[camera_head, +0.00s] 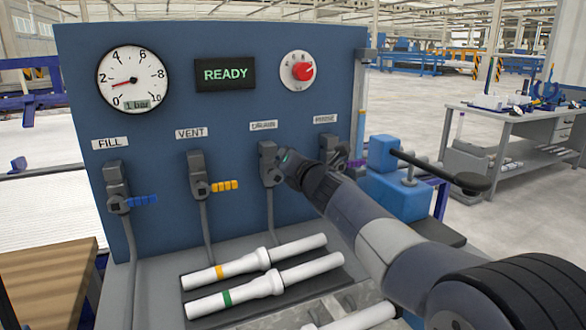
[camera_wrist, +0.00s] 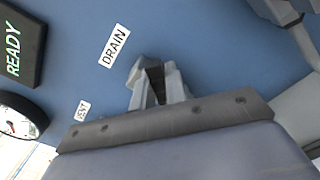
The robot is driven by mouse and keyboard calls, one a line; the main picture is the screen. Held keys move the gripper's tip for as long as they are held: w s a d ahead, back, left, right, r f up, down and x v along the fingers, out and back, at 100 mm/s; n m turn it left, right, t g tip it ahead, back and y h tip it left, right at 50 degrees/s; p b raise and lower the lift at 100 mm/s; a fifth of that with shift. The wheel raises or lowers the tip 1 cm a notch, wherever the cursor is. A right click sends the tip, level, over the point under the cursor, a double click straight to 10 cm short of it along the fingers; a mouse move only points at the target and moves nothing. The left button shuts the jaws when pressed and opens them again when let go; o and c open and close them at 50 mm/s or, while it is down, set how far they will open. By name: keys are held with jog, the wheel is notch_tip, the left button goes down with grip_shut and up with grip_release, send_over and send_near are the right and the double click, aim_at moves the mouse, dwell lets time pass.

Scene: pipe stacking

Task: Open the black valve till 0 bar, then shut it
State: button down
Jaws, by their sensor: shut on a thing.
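The drain valve (camera_head: 268,152) is on the blue panel under the DRAIN label (camera_head: 263,126). My gripper (camera_head: 284,168) is at this valve and hides its handle in the head view. In the wrist view my gripper (camera_wrist: 158,86) is shut on a dark piece, the black valve handle (camera_wrist: 155,80), just below the DRAIN label (camera_wrist: 115,46). How far the handle is turned cannot be seen. The round gauge (camera_head: 134,79) shows 1 bar on its small readout, its red needle low on the left.
The fill valve (camera_head: 117,190) has a blue handle and the vent valve (camera_head: 198,178) a yellow one, both sideways. A fourth valve (camera_head: 334,150) is close right of my gripper. A READY display (camera_head: 225,74) and red knob (camera_head: 302,71) sit above. White pipes (camera_head: 265,291) lie below.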

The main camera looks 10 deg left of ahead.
aim_at(276, 170)
jog(key=n, duration=0.1)
jog(key=a+n, duration=0.1)
jog(key=s+n+b, duration=0.1)
jog(key=shift+a+r+n, duration=0.15)
jog(key=shift+r+n, duration=0.1)
jog(key=shift+n, duration=0.05)
jog(key=shift+s+a+r+n+b, duration=0.1)
jog(key=shift+s+a+n+b, duration=0.2)
jog(key=shift+n, duration=0.6)
jog(key=shift+s+a+r+n+b, duration=0.1)
jog(key=shift+s+a+n+b, duration=0.2)
jog(key=shift+n, duration=0.6)
jog(key=shift+w+a, duration=0.1)
jog(key=c, duration=1.4)
grip_release()
jog(key=shift+c, duration=0.2)
jog(key=b+v, duration=0.1)
jog(key=v, duration=1)
jog(key=shift+b, duration=0.3)
jog(key=shift+w+a, duration=0.1)
jog(key=shift+w, duration=0.05)
